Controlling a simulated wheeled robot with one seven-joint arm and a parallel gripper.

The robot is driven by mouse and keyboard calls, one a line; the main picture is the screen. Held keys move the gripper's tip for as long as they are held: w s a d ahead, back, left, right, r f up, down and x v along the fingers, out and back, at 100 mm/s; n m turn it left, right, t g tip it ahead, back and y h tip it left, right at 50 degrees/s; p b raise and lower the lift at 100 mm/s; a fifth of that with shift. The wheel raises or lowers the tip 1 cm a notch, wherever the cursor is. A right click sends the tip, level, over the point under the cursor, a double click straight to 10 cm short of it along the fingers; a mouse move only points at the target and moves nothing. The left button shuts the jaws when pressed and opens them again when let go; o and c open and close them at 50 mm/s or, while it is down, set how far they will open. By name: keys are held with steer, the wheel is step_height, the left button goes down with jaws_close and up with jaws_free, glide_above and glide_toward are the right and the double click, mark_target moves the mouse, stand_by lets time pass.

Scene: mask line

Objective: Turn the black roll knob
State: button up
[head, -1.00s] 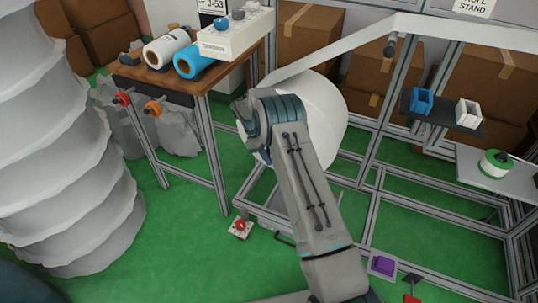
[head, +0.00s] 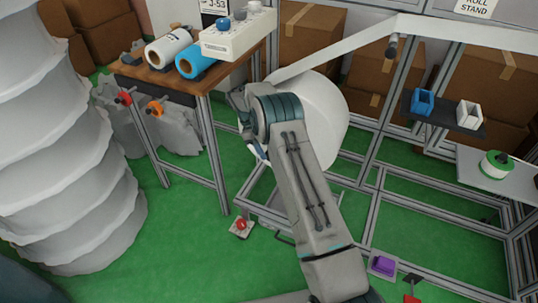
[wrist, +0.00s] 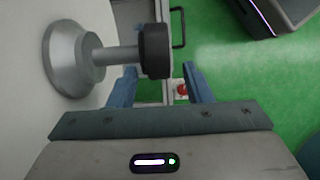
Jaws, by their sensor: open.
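In the wrist view the black roll knob (wrist: 155,51) sits on the end of a grey metal shaft (wrist: 118,57). The shaft comes out of a round grey flange on a white surface at the left. My gripper (wrist: 159,69) is open, with its two blue fingers pointing toward the knob. The knob is just beyond the fingertips, in front of the gap and nearer the left finger; I cannot tell whether they touch. In the head view my arm crosses in front of the large white roll (head: 322,120), and the knob is hidden there.
A wooden table (head: 140,72) with a white roll, a blue roll and a white control box stands at the upper left. A metal frame (head: 375,150) surrounds the big roll. A small box with a red button (head: 241,226) lies on the green floor.

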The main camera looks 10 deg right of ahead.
steer(key=v, duration=0.7)
steer(key=shift+a+r+p, duration=0.15)
steer(key=shift+r+p, duration=0.2)
steer(key=shift+p, duration=0.05)
